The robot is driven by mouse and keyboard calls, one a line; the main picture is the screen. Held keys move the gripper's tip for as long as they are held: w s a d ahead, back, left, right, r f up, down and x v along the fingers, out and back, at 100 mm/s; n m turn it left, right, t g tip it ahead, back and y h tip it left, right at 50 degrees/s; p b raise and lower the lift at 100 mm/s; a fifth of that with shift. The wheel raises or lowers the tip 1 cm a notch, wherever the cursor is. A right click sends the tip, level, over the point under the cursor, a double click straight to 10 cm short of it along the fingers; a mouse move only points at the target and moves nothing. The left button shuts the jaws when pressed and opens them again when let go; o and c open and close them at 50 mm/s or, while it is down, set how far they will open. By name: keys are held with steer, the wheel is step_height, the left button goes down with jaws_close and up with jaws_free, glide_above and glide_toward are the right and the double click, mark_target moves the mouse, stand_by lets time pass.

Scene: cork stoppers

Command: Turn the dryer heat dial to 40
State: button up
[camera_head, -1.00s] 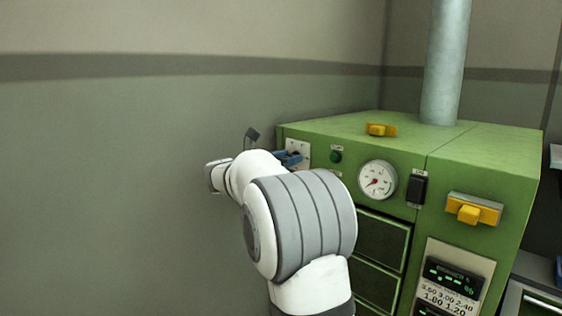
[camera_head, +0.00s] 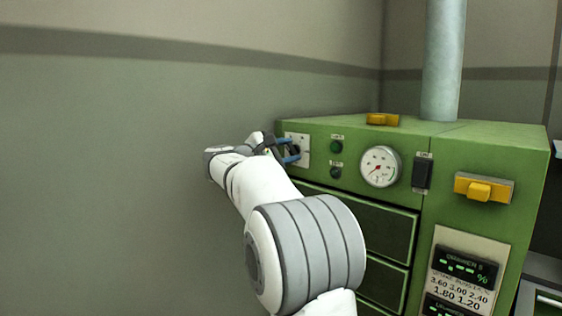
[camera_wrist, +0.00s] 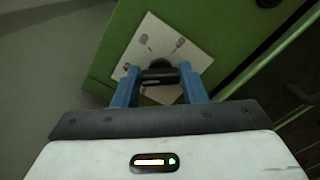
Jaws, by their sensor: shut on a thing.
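The green dryer (camera_head: 380,219) stands on the right in the head view. Its heat dial is a dark knob on a white square plate (camera_head: 304,146) at the upper left of the front. In the wrist view the dark knob (camera_wrist: 160,74) sits between the blue fingers of my gripper (camera_wrist: 160,80), in front of the white plate (camera_wrist: 190,52) with small printed marks. My gripper (camera_head: 291,151) is shut on the knob. The plate appears tilted in the wrist view. The marks are too small to read, and the knob's pointer cannot be made out.
Right of the plate are a green button (camera_head: 336,146), a round gauge (camera_head: 380,167) and a black switch (camera_head: 422,173). Yellow handles (camera_head: 484,188) and a grey pipe (camera_head: 444,60) are farther right. Dark drawer panels (camera_head: 362,220) lie below. The wall on the left is bare.

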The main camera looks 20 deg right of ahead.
steer(key=shift+s+d+f+m+b, duration=0.15)
steer(key=shift+d+m+b, duration=0.1)
steer(key=shift+m+b, duration=0.45)
steer(key=shift+m, duration=0.3)
steer(key=o, duration=0.6)
steer(key=shift+o, duration=0.7)
steer(key=shift+s+d, duration=0.1)
steer(key=shift+d, duration=0.1)
steer(key=shift+o, duration=1.3)
steer(key=shift+a, duration=0.2)
steer(key=v, duration=0.7)
steer(key=shift+a, duration=0.35)
